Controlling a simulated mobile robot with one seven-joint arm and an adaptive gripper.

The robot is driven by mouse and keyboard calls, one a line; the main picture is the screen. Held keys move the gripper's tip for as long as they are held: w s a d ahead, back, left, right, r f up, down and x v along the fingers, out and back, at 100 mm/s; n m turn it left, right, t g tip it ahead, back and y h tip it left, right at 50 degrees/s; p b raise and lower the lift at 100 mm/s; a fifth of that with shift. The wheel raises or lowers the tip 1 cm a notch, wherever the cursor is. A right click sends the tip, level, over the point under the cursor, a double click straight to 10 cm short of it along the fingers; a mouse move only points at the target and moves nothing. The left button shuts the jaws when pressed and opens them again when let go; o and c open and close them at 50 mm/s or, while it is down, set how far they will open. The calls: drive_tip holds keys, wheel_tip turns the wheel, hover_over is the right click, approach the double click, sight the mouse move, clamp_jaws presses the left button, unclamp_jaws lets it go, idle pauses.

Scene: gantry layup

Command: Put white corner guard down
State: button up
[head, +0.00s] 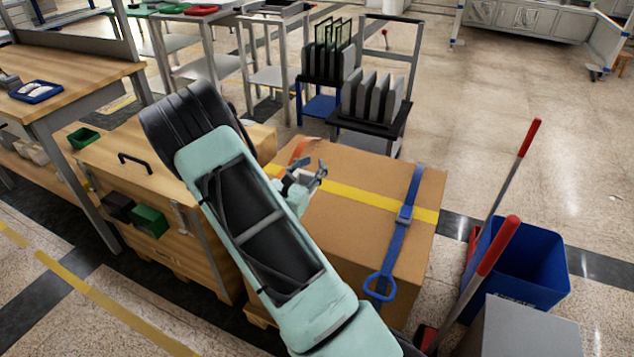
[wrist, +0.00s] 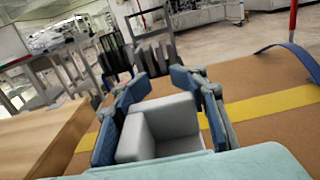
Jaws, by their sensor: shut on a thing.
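The white corner guard (wrist: 155,128) shows in the wrist view as a pale grey-white, hollow angled piece. It sits between the two blue-padded fingers of my gripper (wrist: 166,96), which is shut on it. In the head view my gripper (head: 312,178) is over the far left part of the large cardboard box (head: 345,200); the guard is mostly hidden there by my arm. The box top also shows in the wrist view (wrist: 255,85), beyond and below the fingers. I cannot tell whether the guard touches the box.
Yellow tape (head: 350,193) and a blue strap (head: 408,200) with a buckle cross the box. A wooden crate (head: 120,160) stands beside it on the left. A blue bin (head: 525,265) with red-handled tools stands at right. Racks with dark panels (head: 370,100) stand behind.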

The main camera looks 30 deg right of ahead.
drive_tip(key=shift+s+d+f, duration=0.15)
drive_tip(key=shift+d+f, duration=0.2)
drive_tip(key=shift+f, duration=0.1)
drive_tip(key=shift+s+d+f+b, duration=0.15)
drive_tip(key=shift+f+b, duration=0.15)
drive_tip(key=shift+f, duration=0.6)
drive_tip(key=shift+w+d+f+b, duration=0.1)
drive_tip(key=shift+f+b, duration=0.2)
drive_tip(key=shift+f, duration=0.6)
drive_tip(key=shift+f, duration=0.2)
drive_tip(key=o, duration=1)
drive_tip(key=shift+r, duration=0.25)
drive_tip(key=p+v, duration=0.1)
drive_tip(key=v, duration=1.1)
drive_tip(key=shift+s+p, duration=0.1)
drive_tip(key=shift+p, duration=0.3)
